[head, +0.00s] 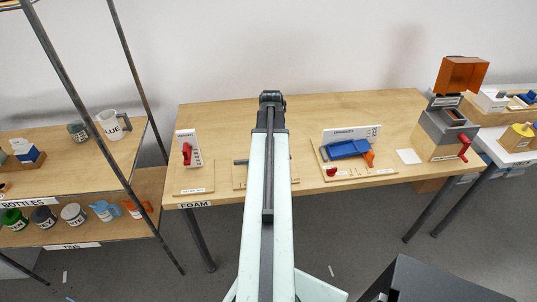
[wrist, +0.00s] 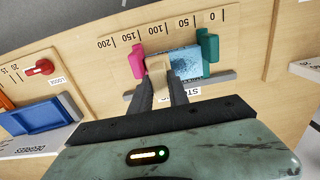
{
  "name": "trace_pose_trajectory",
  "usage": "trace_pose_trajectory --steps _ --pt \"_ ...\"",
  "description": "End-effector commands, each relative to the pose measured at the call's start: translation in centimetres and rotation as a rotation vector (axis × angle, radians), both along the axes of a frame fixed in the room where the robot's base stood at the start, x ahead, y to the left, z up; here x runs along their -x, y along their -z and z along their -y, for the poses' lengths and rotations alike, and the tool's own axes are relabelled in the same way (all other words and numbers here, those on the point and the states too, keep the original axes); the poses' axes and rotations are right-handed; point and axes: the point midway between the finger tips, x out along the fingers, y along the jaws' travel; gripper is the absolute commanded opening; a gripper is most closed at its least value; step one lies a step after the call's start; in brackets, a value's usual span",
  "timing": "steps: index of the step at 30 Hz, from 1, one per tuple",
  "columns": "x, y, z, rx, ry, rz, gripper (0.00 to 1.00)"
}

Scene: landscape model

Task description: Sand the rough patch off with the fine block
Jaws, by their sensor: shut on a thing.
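In the wrist view, my gripper (wrist: 160,82) is shut on a small tan block (wrist: 157,66). The block's grit cannot be read. Just beyond it is a pale blue speckled piece (wrist: 185,59), which sits between a pink jaw (wrist: 136,60) and a teal jaw (wrist: 208,52) below a scale marked 0 to 200. The tan block is close to the blue piece and the pink jaw; whether it touches is unclear. My fingers hide part of the blue piece, and no rough patch stands out.
The table (head: 225,120) also bears a small board with a red slider (head: 187,153), a blue tilting fixture (head: 348,149) and a grey machine with an orange hood (head: 461,74). A shelf with mugs and tins (head: 72,214) stands left. Bare table lies behind the fixtures.

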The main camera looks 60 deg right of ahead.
Motion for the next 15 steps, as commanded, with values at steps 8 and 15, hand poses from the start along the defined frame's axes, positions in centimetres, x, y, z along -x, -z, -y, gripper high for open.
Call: trace_pose_trajectory --steps 8,15 --pt "-1.1 0.0 -0.9 -0.004 -0.003 0.0 0.0" --pt "-3.2 -0.1 -2.3 -0.003 -0.003 0.0 0.0"
